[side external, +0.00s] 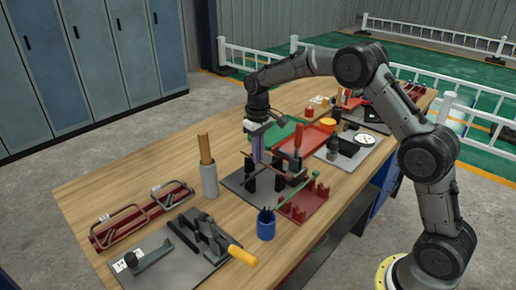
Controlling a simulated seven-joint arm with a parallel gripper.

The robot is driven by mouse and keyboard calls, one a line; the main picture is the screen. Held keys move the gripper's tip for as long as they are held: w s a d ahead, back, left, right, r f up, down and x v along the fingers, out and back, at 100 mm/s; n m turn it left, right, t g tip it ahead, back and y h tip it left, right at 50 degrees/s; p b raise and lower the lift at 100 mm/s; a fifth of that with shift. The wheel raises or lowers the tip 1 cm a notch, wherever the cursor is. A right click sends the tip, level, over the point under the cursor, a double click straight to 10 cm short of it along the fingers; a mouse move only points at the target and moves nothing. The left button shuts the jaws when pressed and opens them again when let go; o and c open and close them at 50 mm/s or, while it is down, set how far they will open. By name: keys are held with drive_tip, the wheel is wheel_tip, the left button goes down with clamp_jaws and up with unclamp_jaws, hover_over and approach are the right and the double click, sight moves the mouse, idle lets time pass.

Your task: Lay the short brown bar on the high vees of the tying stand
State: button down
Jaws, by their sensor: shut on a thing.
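The tying stand (236,182) is a dark grey plate with black upright posts, near the middle of the bench in the side external view. My gripper (257,160) points down above the stand. It is shut on the short brown bar (244,154), a thin bar that shows beside the fingers at the height of the post tops. The fingers and posts hide part of the bar. I cannot tell whether it touches the vees.
A red plate with red notched blocks (293,212) and a green rod (301,191) lie right of the stand. A blue cup (266,228) stands in front, a grey holder (209,182) with a wooden handle at left. Red trays (316,138) lie behind. Bare wood is free at left.

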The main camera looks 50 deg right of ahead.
drive_tip(key=shift+f, duration=0.3)
idle(0.5)
drive_tip(key=c, duration=0.9)
unclamp_jaws()
wheel_tip(320, 180, up, 14)
drive_tip(key=shift+f, duration=0.1)
drive_tip(key=shift+r, duration=2.95)
drive_tip(key=shift+a+r, duration=0.1)
